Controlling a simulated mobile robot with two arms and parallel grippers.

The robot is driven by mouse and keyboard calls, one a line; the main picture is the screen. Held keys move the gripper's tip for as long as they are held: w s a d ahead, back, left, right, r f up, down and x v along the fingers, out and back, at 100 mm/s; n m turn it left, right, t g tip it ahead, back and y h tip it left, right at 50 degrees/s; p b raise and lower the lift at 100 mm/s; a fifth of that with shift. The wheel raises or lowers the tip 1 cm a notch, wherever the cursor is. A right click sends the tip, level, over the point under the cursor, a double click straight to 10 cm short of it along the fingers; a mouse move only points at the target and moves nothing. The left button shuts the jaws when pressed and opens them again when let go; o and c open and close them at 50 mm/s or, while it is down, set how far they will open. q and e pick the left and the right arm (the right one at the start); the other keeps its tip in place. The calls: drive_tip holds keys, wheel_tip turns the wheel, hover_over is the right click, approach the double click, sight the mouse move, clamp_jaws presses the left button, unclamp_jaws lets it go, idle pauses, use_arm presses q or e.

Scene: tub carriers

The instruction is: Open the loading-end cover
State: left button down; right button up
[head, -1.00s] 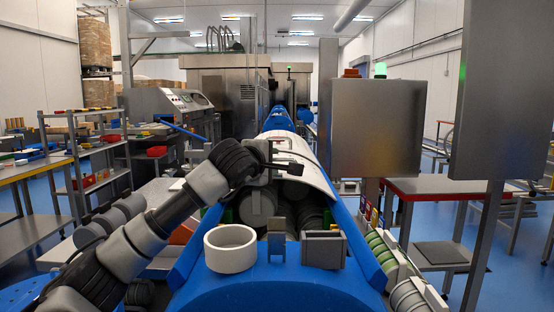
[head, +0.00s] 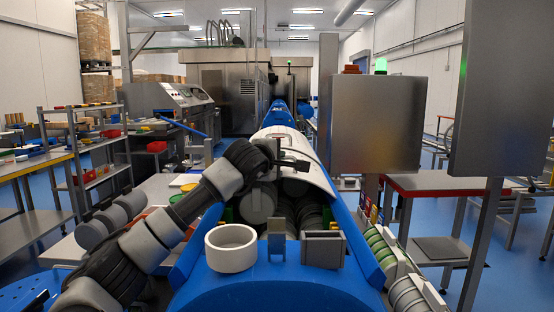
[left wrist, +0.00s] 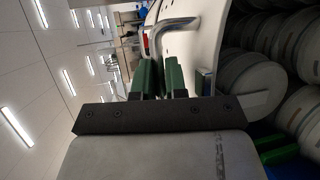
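The white curved loading-end cover (head: 318,174) sits on the blue machine body, partly raised, with an open dark mouth below its near edge. Grey round tubs (head: 258,203) show inside; they also fill the right of the left wrist view (left wrist: 250,77). My left gripper (head: 292,161) is at the cover's near edge. In the left wrist view its green fingers (left wrist: 160,72) are close together around one leg of the bent metal handle (left wrist: 176,27) on the cover (left wrist: 207,42). The exact contact is partly hidden by the fingers. My right gripper is out of view.
A grey panel (head: 374,123) stands at the right over a red table (head: 440,183). Shelves and a workbench stand at the left.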

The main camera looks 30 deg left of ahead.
use_arm(q)
drive_tip(key=shift+w, duration=0.1)
drive_tip(key=shift+w+a+r+p, duration=0.15)
drive_tip(key=shift+w+r+p, duration=0.1)
drive_tip(key=shift+p, duration=0.2)
drive_tip(key=w+a+p, duration=0.1)
drive_tip(key=w+p, duration=0.1)
drive_tip(key=w+a+p, duration=0.1)
drive_tip(key=w+p, duration=0.1)
drive_tip(key=w+a+p, duration=0.1)
drive_tip(key=w+p, duration=0.1)
drive_tip(key=shift+w+a+r, duration=0.1)
drive_tip(key=shift+w+a, duration=0.2)
drive_tip(key=shift+w+a+f+p, duration=0.25)
drive_tip(key=shift+w+a+p, duration=0.1)
drive_tip(key=shift+w+p, duration=0.2)
drive_tip(key=c, duration=1.2)
unclamp_jaws()
drive_tip(key=shift+f, duration=0.1)
drive_tip(key=shift+s, duration=0.1)
